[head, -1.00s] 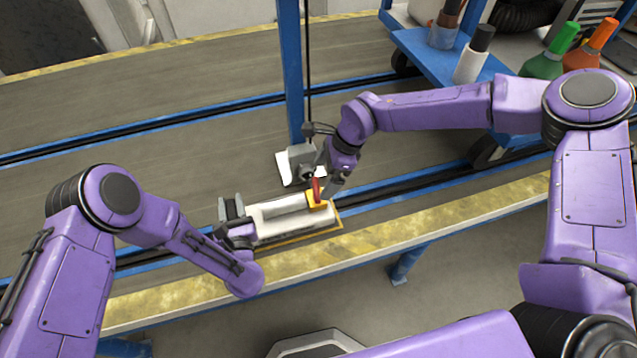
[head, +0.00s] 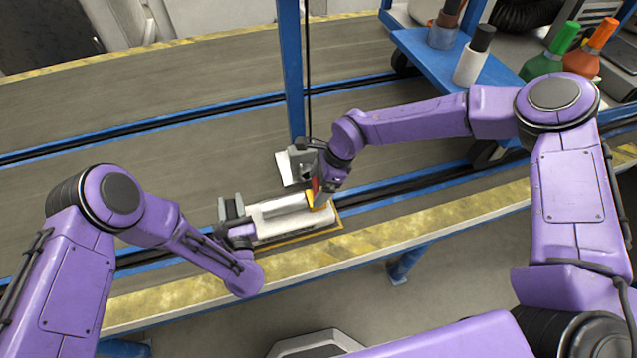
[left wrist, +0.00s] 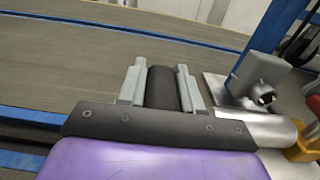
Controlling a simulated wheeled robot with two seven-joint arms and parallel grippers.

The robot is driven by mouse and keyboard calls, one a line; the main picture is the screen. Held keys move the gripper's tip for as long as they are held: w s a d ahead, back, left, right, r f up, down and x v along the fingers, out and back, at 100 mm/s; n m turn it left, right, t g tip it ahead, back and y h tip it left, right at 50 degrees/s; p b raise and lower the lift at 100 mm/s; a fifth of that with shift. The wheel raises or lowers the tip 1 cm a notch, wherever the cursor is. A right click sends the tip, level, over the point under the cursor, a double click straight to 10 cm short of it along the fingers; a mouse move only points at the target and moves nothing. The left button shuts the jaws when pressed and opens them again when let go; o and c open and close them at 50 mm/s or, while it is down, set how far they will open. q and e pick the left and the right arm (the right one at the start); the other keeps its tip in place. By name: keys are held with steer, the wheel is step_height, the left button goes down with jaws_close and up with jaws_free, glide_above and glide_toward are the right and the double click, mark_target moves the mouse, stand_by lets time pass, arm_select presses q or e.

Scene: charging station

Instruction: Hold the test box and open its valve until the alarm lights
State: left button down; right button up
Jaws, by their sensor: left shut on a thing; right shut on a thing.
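The test box (head: 292,226), a pale silver body on a yellow-edged base, lies on the grey bench near its front edge. My left gripper (head: 231,207) is at its left end; in the left wrist view (left wrist: 161,82) its fingers are shut on a dark cylindrical part. The valve (head: 311,200), yellow with a red part, is at the box's right end. My right gripper (head: 318,184) is shut on the valve's handle, which it partly hides. The box's silver body also shows in the left wrist view (left wrist: 265,131). No lit alarm can be made out.
A blue post (head: 291,75) stands behind the box, with a grey device (left wrist: 258,78) near its foot. A blue shelf (head: 440,55) with several bottles stands at the back right. The bench (head: 150,170) left of the post is clear.

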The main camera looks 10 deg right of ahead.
steer(key=m+t, duration=0.1)
steer(key=m, duration=0.2)
steer(key=shift+s+m, duration=0.1)
steer(key=shift+m, duration=0.3)
steer(key=m+t+h, duration=0.1)
steer(key=m, duration=0.2)
steer(key=shift+s+m+t, duration=0.1)
steer(key=shift+m+t, duration=0.2)
steer(key=m+h, duration=0.1)
steer(key=m, duration=0.2)
steer(key=shift+a+m+t, duration=0.1)
steer(key=shift+m+t, duration=0.2)
steer(key=shift+t, duration=0.1)
steer(key=m+h, duration=0.2)
steer(key=m, duration=0.2)
steer(key=shift+a, duration=0.1)
steer(key=shift+m, duration=0.4)
steer(key=o, duration=0.9)
steer(key=shift+c, duration=0.2)
steer(key=v, duration=1.2)
steer(key=shift+s, duration=0.3)
steer(key=shift+a, duration=0.1)
